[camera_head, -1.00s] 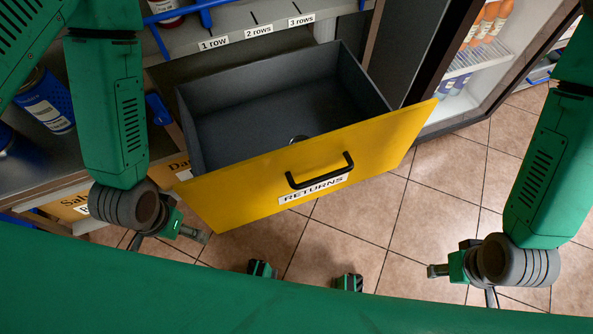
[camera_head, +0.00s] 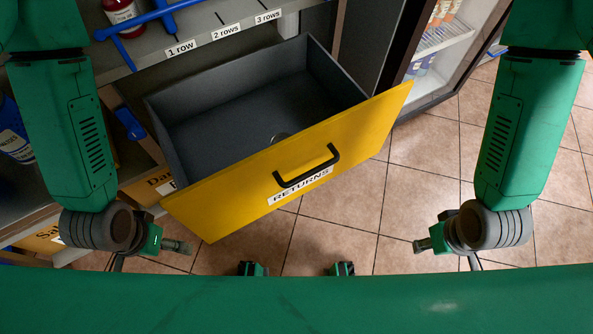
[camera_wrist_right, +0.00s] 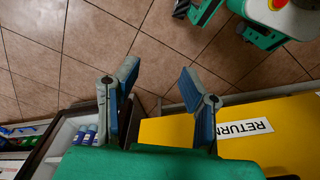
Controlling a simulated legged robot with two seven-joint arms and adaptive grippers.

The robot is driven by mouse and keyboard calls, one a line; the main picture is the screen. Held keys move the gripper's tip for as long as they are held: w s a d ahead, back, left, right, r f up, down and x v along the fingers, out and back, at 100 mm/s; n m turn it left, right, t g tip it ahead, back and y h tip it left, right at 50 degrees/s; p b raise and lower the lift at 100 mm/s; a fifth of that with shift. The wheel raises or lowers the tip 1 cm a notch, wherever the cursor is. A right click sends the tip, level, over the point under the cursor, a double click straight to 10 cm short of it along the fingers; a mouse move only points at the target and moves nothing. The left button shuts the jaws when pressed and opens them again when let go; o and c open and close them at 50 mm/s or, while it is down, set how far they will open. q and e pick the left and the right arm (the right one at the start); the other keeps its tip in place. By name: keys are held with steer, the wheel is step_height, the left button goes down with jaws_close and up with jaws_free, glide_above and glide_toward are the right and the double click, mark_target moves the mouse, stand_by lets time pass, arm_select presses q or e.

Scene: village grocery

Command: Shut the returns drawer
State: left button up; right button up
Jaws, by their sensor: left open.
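The returns drawer is pulled well out, with grey inner walls (camera_head: 335,75) and a yellow front (camera_head: 245,190) bearing a black handle (camera_head: 307,168) and a RETURNS label. The front also shows in the right wrist view (camera_wrist_right: 285,135). My left gripper (camera_head: 178,246) is open and empty, low beside the front's left lower corner. My right gripper (camera_head: 422,245) is to the right of the drawer, apart from it. In the right wrist view its fingers (camera_wrist_right: 158,76) stand apart with nothing between them.
A shelf with row labels (camera_head: 225,33) and a blue rail is above the drawer. An open-fronted cooler (camera_head: 425,75) with bottles stands at the back right. Wooden crates (camera_head: 40,240) are at the left. Tiled floor (camera_head: 340,215) is clear in front and to the right.

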steer(key=shift+a, duration=0.15)
jaws_close()
steer(key=w+a+r+m+t+y+p, duration=0.3)
steer(key=w+r+m, duration=0.45)
steer(key=m, duration=0.75)
steer(key=w+a+r+m+t+y+p, duration=0.2)
steer(key=w+a+r+m+t, duration=0.4)
steer(key=m, duration=0.9)
steer(key=g+b, duration=0.1)
steer(key=g, duration=0.1)
glide_toward(354, 126)
steer(key=shift+m, duration=0.3)
steer(key=x, duration=0.6)
steer(key=shift+s+d+f, duration=0.2)
steer(key=shift+s+f, duration=0.05)
steer(key=shift+s, duration=0.05)
steer(key=shift+w+a, duration=0.2)
steer(key=shift+w, duration=0.25)
arm_select(q)
steer(key=r, duration=0.4)
steer(key=shift+d+r, duration=0.1)
steer(key=shift+d, duration=0.25)
arm_select(e)
steer(key=shift+w+a, duration=0.1)
steer(key=shift+a, duration=0.15)
